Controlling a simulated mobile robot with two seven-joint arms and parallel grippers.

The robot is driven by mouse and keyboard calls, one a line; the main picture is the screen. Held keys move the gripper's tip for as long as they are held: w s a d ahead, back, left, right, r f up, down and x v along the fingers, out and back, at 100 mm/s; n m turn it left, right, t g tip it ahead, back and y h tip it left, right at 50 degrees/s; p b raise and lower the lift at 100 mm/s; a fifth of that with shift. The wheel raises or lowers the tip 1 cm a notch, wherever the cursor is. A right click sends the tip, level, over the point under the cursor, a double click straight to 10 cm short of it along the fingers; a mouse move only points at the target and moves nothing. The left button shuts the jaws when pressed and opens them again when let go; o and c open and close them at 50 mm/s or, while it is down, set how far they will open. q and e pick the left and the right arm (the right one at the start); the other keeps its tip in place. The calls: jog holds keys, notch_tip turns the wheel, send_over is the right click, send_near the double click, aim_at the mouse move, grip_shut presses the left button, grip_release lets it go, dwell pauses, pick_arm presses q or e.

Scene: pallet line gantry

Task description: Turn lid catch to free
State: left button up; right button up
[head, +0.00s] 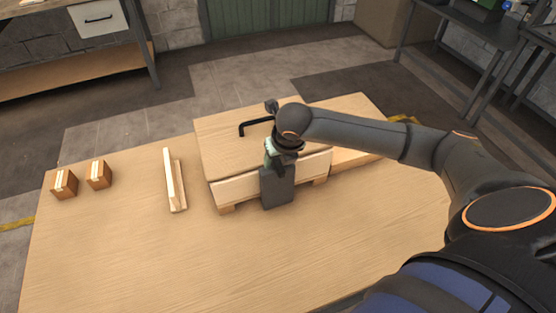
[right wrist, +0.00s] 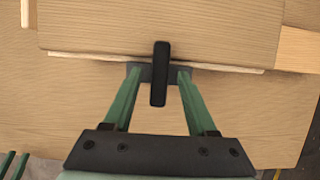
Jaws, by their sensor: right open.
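A wooden box with a flat lid (head: 225,150) stands on the table, with a black bent handle on top (head: 256,125). The dark lid catch (right wrist: 160,88) shows in the right wrist view as a short bar, upright in the picture, crossing the lid's front edge over a small grey plate. My right gripper (right wrist: 159,72) is open, its green fingers on either side of the catch with a visible gap to each. In the head view my right gripper (head: 278,187) is at the box's front, and its dark body hides the catch.
A wooden strip piece (head: 175,180) lies left of the box. Two small brown boxes (head: 64,184) (head: 98,174) stand at the far left. Two thin green bars (right wrist: 14,165) show at the wrist view's lower left.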

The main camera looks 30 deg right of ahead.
jog(key=shift+w+f, duration=0.15)
jog(key=shift+f, duration=0.2)
jog(key=shift+c, duration=0.3)
grip_shut()
